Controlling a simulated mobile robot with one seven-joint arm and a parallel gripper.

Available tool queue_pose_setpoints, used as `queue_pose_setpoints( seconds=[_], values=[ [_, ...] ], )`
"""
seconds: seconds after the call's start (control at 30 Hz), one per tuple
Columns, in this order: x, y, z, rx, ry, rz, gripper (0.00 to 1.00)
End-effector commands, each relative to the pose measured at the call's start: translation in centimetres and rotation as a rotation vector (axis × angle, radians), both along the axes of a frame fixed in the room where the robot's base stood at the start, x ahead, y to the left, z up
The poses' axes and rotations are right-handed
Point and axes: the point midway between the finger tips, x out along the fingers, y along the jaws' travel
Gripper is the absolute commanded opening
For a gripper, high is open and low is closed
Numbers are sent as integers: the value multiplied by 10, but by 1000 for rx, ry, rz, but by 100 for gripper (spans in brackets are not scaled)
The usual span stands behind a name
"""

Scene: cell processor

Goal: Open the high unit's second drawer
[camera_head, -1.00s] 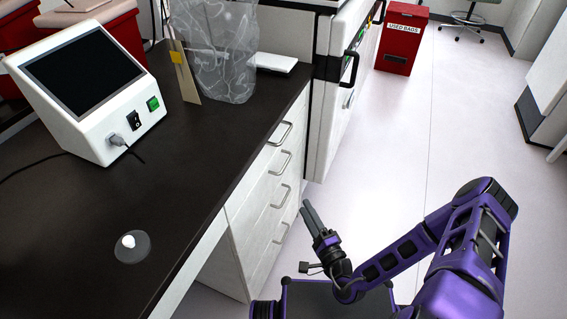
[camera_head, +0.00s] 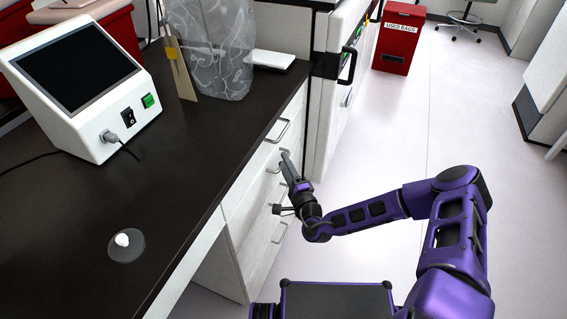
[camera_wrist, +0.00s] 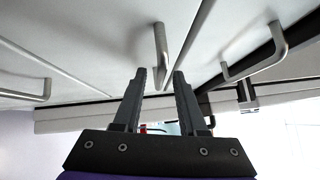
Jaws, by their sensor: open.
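The white drawer unit (camera_head: 233,232) stands under the dark bench top, with a column of drawers and metal bar handles. All its drawers look shut. The top handle (camera_head: 279,131) is clear of my arm. My gripper (camera_head: 286,156) is at the height of the second handle, close to the drawer fronts, and partly covers that handle. In the wrist view my gripper (camera_wrist: 159,74) is open and empty, with a bar handle (camera_wrist: 161,42) just past its fingertips, lined up with the gap. Whether the bar lies between the fingers I cannot tell.
Other handles (camera_wrist: 262,66) flank the fingers in the wrist view. The bench top (camera_head: 185,170) overhangs beside my arm and carries a screen device (camera_head: 85,85) and a clear bag (camera_head: 215,45). A red bin (camera_head: 398,40) stands far back. The floor right is free.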

Motion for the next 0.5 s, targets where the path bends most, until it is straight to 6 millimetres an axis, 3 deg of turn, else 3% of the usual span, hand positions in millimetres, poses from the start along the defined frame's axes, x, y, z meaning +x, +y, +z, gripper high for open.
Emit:
queue_pose_setpoints(
  seconds=[0.13,0.43,0.5],
  values=[
    [10,5,1,0,1,0,41],
    [13,6,2,1,0,0,41],
    [13,6,2,1,0,0,32]
  ],
)
